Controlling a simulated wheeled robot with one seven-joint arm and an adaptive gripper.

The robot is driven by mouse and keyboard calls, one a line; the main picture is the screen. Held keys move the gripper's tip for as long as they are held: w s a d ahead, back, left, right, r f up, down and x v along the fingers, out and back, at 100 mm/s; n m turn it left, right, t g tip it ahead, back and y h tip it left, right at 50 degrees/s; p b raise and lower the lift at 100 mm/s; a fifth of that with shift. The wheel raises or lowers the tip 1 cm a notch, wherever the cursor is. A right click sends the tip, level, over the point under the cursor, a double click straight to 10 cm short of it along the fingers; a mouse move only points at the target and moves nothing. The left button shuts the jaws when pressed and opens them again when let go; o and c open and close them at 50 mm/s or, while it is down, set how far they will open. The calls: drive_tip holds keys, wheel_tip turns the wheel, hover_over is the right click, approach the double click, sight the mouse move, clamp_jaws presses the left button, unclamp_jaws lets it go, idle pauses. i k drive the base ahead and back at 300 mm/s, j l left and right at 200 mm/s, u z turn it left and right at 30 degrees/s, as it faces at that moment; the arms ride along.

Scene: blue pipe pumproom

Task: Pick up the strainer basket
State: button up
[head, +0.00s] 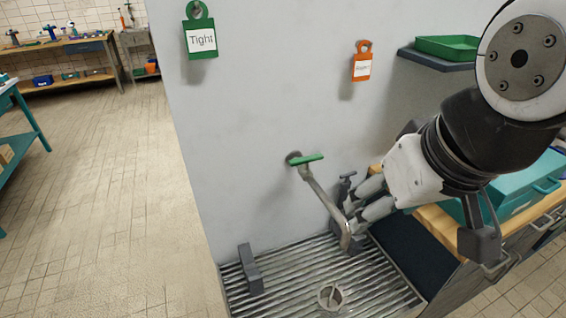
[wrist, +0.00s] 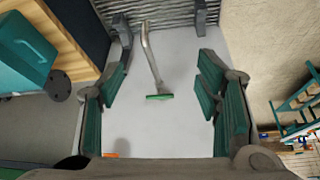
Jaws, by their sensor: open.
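A small round metal cup (head: 331,297), which looks like the strainer basket, stands on the slatted metal grate (head: 288,290) near the bottom edge of the head view. A thin bar shows at its middle. I do not make it out in the wrist view. My gripper (head: 352,214) is open and empty, above and behind the cup, close to the spout of the wall tap. In the wrist view my gripper (wrist: 164,72) has its green-padded fingers spread wide, with the tap showing between them.
The wall tap (head: 322,195) has a green handle and a bent spout over the grate. A dark grey block (head: 250,269) stands at the grate's left. A teal box (head: 530,190) sits on the wooden bench at right. A shelf with a green tray (head: 448,47) hangs above.

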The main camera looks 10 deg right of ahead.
sight(330, 300)
drive_tip(key=k+l+u, duration=0.3)
drive_tip(key=u, duration=0.15)
drive_tip(key=k+l+u, duration=0.2)
drive_tip(key=k+u, duration=0.55)
drive_tip(key=u, duration=0.2)
drive_tip(key=l, duration=0.05)
